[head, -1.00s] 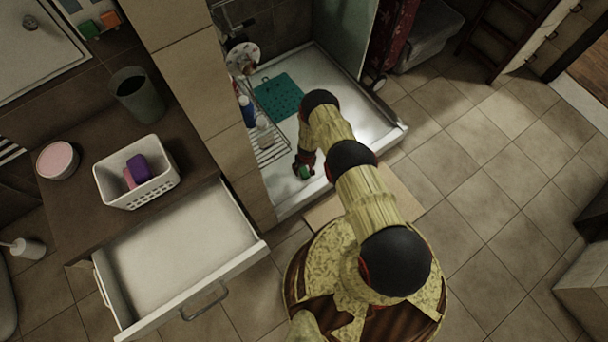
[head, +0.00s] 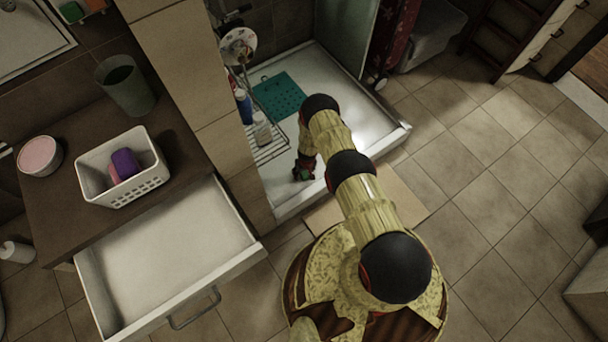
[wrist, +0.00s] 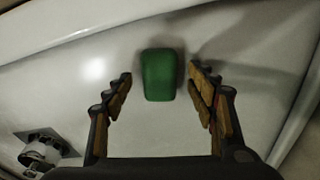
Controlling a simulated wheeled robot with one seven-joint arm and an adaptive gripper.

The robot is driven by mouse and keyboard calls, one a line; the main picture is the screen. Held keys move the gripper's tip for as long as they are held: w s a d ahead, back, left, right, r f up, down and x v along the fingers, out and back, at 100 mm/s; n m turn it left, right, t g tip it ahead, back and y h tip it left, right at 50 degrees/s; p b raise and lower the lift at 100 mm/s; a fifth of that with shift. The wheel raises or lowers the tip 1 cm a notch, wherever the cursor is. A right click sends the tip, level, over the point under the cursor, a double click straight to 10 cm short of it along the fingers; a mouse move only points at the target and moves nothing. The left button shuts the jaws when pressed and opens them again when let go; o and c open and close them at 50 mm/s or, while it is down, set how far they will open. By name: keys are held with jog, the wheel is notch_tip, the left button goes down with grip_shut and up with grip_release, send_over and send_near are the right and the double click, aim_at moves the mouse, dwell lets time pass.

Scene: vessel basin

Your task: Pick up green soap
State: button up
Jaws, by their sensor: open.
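The green soap (wrist: 161,75) is a small rounded block on the white floor of the shower tray. In the wrist view it lies ahead of my open gripper (wrist: 160,85), centred between the two fingertips, with a gap on each side. Neither finger visibly touches it. In the head view my gripper (head: 303,173) is low over the near part of the shower tray (head: 292,190), and a small bit of green shows at its tip. Most of the soap is hidden there by my gripper.
A wire rack with bottles (head: 262,130) stands left of my gripper, beside the tiled wall. A teal mat (head: 279,95) lies farther back in the tray. The tray has a raised rim. An open drawer (head: 165,262) and a white basket (head: 150,187) are at left.

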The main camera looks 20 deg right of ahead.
jog(key=shift+c, duration=0.9)
jog(key=c, duration=1.1)
